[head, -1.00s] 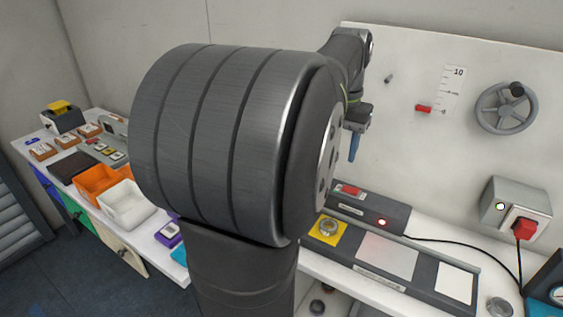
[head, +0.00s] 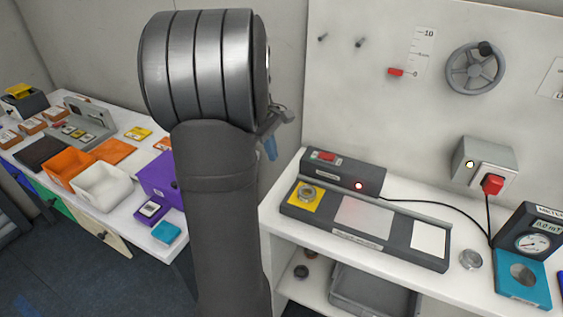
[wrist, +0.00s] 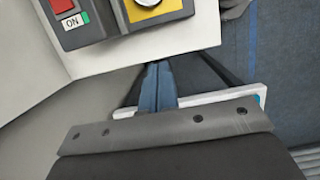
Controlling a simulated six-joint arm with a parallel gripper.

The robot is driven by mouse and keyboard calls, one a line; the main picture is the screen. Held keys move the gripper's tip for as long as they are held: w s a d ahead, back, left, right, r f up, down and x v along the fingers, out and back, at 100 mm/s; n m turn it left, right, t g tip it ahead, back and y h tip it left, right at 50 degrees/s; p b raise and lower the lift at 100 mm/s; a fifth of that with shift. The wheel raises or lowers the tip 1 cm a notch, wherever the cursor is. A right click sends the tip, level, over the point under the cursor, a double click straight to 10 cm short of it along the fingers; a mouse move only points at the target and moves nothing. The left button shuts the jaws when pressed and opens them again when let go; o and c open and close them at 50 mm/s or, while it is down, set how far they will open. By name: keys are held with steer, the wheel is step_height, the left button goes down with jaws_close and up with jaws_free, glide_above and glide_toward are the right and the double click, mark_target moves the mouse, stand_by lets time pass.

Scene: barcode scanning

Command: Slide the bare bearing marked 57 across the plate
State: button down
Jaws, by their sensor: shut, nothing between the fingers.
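A metal bearing (head: 307,192) sits on the yellow pad (head: 296,205) at the left end of the dark scanner plate (head: 344,244). The plate also has a pale reddish window (head: 365,217) in its middle and a white pad (head: 428,240) at its right end. A second round metal part (head: 471,259) lies on the bench right of the plate. No number is readable on either. My gripper (head: 270,150) is shut and empty, its blue fingers left of the plate. In the wrist view the shut fingers (wrist: 160,72) point toward the bench edge, below the yellow pad (wrist: 155,10).
A scanner box (head: 342,175) with a red switch and lit red lamp stands behind the plate. Its black cable runs to the red plug (head: 492,184). A gauge on a teal base (head: 522,278) stands at right. Bins (head: 102,187) fill the left bench.

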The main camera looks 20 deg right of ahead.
mark_target(295, 191)
steer(key=x, duration=0.8)
steer(key=shift+s+d+f, duration=0.1)
steer(key=shift+f, duration=0.25)
steer(key=shift+s+d, duration=1.4)
steer(key=shift+s, duration=0.05)
steer(key=s+d, duration=2.3)
steer(key=shift+s+d, duration=0.3)
steer(key=shift+d, duration=0.05)
